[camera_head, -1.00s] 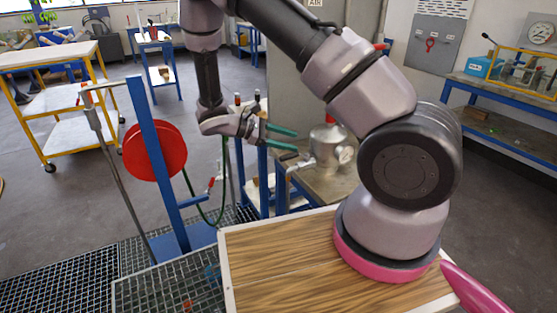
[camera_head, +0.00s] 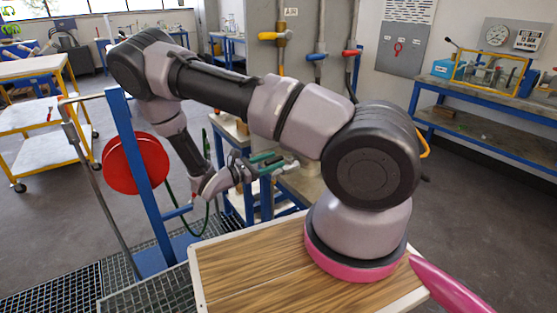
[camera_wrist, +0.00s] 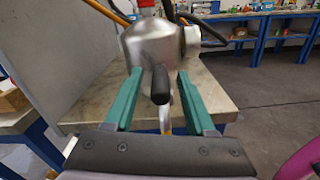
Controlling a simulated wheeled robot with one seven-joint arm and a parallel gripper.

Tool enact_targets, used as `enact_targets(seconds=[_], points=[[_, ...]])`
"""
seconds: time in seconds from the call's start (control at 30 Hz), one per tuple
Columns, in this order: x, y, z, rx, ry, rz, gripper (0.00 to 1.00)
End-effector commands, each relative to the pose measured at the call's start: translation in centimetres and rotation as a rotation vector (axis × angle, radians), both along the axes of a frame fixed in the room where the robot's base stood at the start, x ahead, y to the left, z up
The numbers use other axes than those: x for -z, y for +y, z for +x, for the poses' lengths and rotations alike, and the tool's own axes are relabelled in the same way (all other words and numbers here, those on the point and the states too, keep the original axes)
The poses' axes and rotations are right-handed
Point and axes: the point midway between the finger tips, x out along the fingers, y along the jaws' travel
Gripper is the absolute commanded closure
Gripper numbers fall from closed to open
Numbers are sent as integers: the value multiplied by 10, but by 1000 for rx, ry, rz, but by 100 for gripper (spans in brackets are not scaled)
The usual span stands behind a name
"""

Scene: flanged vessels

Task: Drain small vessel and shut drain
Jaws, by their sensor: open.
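The small silver metal vessel (camera_wrist: 148,42) stands on a bench in the wrist view, with a red part (camera_wrist: 146,5) on top and a white round fitting (camera_wrist: 192,40) on its right. A black lever handle (camera_wrist: 160,86) on its near side points toward me, between my green fingers. My gripper (camera_wrist: 159,76) is open around the handle, with a gap on both sides. A yellowish part (camera_wrist: 165,120) shows below the handle, partly hidden by my gripper. In the head view my gripper (camera_head: 268,163) is at the bench and my arm hides most of the vessel.
The bench top (camera_wrist: 222,95) has bare room right of the vessel. A grey panel (camera_wrist: 55,50) rises at its left. A blue post with a red reel (camera_head: 125,165) and a green hose stands left of my arm. Wall valves (camera_head: 318,57) and a blue workbench (camera_head: 490,125) are behind.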

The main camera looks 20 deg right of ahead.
Motion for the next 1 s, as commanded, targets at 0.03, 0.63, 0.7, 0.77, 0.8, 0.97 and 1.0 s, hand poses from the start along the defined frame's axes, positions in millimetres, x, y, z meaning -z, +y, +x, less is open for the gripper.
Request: enact_targets(seconds=[0.03, 0.63, 0.7, 0.77, 0.8, 0.97, 1.0], points=[[0, -8, 1, 2, 1, -2, 44], [0, -28, 6, 0, -1, 0, 75], [0, -28, 5, 0, -1, 0, 100], [0, -28, 5, 0, -1, 0, 100], [0, -28, 5, 0, -1, 0, 100], [0, -27, 6, -1, -1, 0, 100], [0, -27, 6, -1, -1, 0, 100]])
